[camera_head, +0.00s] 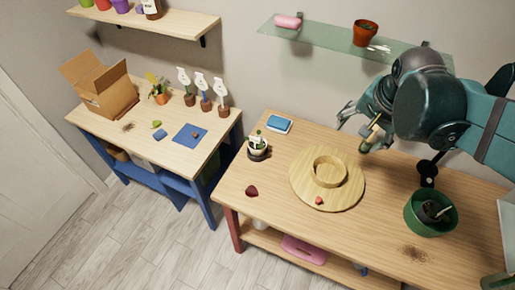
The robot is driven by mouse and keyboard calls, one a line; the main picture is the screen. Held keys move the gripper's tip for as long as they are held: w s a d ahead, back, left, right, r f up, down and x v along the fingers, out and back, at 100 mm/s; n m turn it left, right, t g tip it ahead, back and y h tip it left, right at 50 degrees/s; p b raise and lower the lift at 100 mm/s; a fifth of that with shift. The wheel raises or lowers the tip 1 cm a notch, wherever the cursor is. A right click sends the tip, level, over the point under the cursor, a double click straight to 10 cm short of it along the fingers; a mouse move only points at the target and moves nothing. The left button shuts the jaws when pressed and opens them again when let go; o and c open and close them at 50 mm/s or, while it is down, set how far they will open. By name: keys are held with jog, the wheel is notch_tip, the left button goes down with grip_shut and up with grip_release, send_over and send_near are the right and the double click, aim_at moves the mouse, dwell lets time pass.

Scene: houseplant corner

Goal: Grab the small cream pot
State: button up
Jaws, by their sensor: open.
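A small pot with a green plant (257,150) stands upright on the wooden table, near its back left corner. It looks cream or white with dark parts, but it is too small to tell its colour surely. It is the closest match to the small cream pot. My gripper (356,126) is open above the back of the table, to the right of this pot and well apart from it. A small yellowish piece shows by its fingers; I cannot tell what it is.
A round wooden board (343,198) with a ring lies mid-table. A blue sponge-like block (279,123) lies behind the pot. A green pot (430,214) stands at the right. A glass shelf (330,38) hangs above. A dark red piece (252,191) lies at the front left.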

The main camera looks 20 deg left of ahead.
jog(key=w+a+f+m+g+p, duration=0.1)
jog(key=w+a+f, duration=0.2)
jog(key=a, duration=0.5)
jog(key=w+a+f+m+g, duration=0.1)
jog(key=w+a+f, duration=0.15)
jog(key=a, duration=0.55)
jog(key=m+g+h+p, duration=0.1)
jog(key=m+g, duration=0.1)
jog(key=m, duration=0.1)
send_over(257, 145)
jog(key=f, duration=1.3)
jog(key=shift+w+d, duration=0.15)
jog(key=shift+d, duration=0.05)
jog(key=shift+a+f, duration=0.25)
jog(key=shift+a, duration=0.05)
jog(key=shift+f, duration=1.3)
